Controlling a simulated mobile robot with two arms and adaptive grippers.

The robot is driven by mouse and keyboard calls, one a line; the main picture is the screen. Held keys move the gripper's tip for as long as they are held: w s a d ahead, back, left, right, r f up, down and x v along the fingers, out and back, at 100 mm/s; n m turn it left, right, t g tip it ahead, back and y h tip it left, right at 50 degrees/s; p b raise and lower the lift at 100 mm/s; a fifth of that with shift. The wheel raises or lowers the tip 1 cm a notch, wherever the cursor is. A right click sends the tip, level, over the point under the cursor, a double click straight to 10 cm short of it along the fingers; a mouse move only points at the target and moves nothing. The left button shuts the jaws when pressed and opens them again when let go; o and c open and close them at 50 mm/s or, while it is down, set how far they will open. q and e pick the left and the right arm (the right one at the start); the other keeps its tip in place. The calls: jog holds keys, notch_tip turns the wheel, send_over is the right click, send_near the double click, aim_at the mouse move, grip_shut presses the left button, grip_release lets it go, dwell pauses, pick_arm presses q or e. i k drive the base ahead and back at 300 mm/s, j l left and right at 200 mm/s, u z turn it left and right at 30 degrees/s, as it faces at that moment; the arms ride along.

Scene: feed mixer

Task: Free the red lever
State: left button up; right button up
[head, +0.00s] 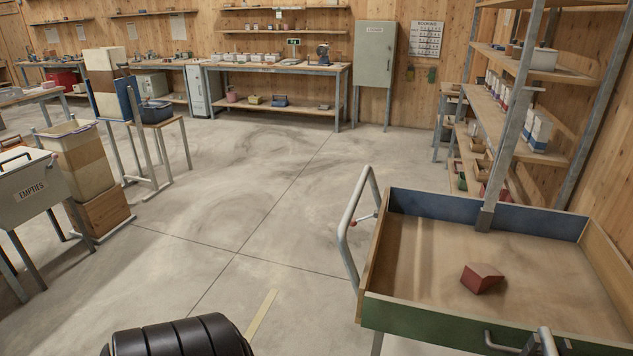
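A tray-like box on a stand (375,250) is at the lower right, with a blue back wall, wooden sides and a green front. A red wedge-shaped block (482,278) lies on its sandy floor. A grey tube handle (346,238) rises at its left side. A small red-ended bar (366,217) sticks out beside this handle; it is too small to tell whether it is the red lever or whether anything blocks it. A metal handle (500,346) is on the green front, partly cut off. Neither of my grippers is in view.
A shelf rack (510,95) with boxes stands behind the tray at the right. At the left are a bin marked EMPTIES (30,190) and a stack of tan bins (82,160). Benches (280,70) and a grey cabinet (375,55) line the far wall. The middle floor is clear.

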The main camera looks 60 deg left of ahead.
aim_at(353, 223)
jog(key=j+u, duration=0.25)
jog(key=j, duration=0.25)
jog(key=i+j+u, duration=0.25)
jog(key=j, duration=0.2)
jog(key=j+u, duration=0.3)
jog(key=j, duration=0.15)
jog(key=i+j, duration=0.15)
jog(key=j, duration=0.2)
jog(key=i+j, duration=0.1)
jog(key=j, duration=0.3)
jog(key=i+j, duration=0.15)
jog(key=j, duration=0.2)
